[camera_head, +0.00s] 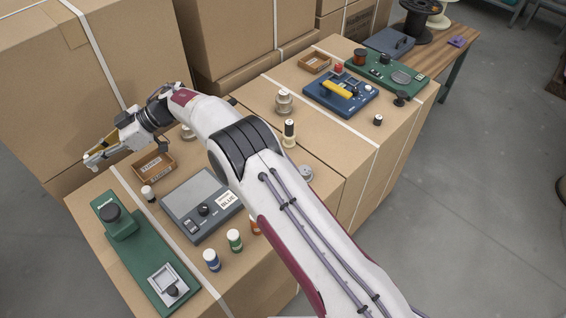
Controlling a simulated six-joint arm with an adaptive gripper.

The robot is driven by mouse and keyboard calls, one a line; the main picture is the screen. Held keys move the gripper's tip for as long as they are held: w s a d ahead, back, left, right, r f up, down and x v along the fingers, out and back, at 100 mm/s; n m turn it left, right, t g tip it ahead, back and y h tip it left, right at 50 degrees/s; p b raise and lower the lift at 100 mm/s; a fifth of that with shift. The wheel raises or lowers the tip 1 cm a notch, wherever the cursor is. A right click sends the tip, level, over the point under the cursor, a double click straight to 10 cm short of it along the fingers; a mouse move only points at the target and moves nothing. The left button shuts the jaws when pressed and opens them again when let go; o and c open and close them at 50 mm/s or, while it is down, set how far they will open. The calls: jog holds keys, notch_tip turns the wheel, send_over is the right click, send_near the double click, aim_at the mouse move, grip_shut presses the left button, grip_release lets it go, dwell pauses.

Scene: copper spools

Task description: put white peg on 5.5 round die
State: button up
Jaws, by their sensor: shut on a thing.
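My gripper (92,160) is at the far left, above the back left edge of the near box. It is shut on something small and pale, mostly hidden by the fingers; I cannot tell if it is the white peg. A dark, pale-topped piece (289,128) stands on a cream base further right. A metal disc (305,173) lies beside my arm. I cannot read which piece is the 5.5 round die.
A wooden tray (139,169) lies near my gripper. A grey device (184,221), a green press (128,244) and capped jars (235,240) crowd the near box. A blue device (318,91) and a green board (412,87) stand further back. Stacked cartons (75,90) rise behind.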

notch_tip(320, 180, up, 13)
jog(key=w+d+m+t, duration=0.1)
jog(key=w+d, duration=0.3)
jog(key=d, duration=0.5)
jog(key=w+d+m+t, duration=0.15)
jog(key=w+d, duration=0.25)
jog(key=d, duration=0.6)
jog(key=w+d+m+t, duration=0.15)
jog(key=w+d, duration=0.25)
jog(key=d, duration=0.5)
jog(key=s+d+m+t, duration=0.2)
jog(key=s+d+t, duration=0.15)
jog(key=d, duration=1.05)
jog(key=s+d+m+t, duration=0.2)
jog(key=s+d, duration=0.3)
jog(key=d, duration=1)
notch_tip(320, 180, down, 11)
jog(key=shift+w+a+r, duration=0.15)
jog(key=shift+w+a, duration=0.1)
jog(key=shift+w, duration=0.05)
notch_tip(320, 180, down, 6)
